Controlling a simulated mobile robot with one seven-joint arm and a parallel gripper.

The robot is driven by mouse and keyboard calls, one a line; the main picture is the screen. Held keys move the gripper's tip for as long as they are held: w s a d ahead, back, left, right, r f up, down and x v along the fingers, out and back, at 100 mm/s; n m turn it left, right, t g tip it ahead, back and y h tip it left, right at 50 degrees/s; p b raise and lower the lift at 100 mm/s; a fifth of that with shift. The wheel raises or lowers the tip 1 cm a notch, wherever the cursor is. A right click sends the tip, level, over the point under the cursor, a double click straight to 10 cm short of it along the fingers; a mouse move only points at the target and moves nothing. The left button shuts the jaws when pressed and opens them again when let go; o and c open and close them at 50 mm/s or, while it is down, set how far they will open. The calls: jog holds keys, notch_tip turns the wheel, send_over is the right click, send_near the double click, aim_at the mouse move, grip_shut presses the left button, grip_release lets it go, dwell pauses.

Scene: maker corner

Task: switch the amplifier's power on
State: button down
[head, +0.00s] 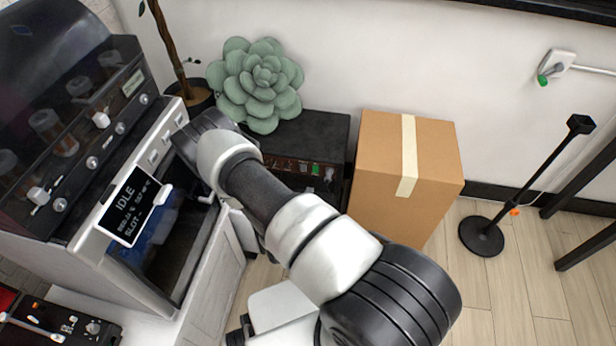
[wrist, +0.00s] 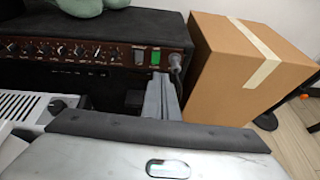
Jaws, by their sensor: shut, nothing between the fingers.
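The amplifier (head: 318,130) is a black box with a brown-red control panel, behind my arm in the head view. In the wrist view the amplifier (wrist: 110,22) fills the upper left, with a row of knobs on its panel. Contact is unclear. My arm hides the gripper in the head view.
A cardboard box (head: 385,165) stands right of the amplifier. A green succulent (head: 258,85) is on its top. A machine with an IDLE screen (head: 130,205) stands left. A grey plug (wrist: 175,62) sits beside the green part. A black stand (head: 482,235) is on the floor.

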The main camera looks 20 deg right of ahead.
jog(key=shift+s+a+f+n+y, duration=0.2)
jog(key=shift+a+f+n, duration=0.05)
jog(key=shift+f, duration=0.2)
jog(key=shift+s+a+f+n+y, duration=0.2)
jog(key=shift+f+n, duration=0.05)
jog(key=shift+f, duration=0.2)
jog(key=b, duration=0.3)
send_near(315, 173)
jog(key=x, duration=0.5)
jog(key=shift+w+d+f, duration=0.25)
jog(key=shift+w+d, duration=0.1)
jog(key=shift+d, duration=0.05)
jog(key=shift+b, duration=0.35)
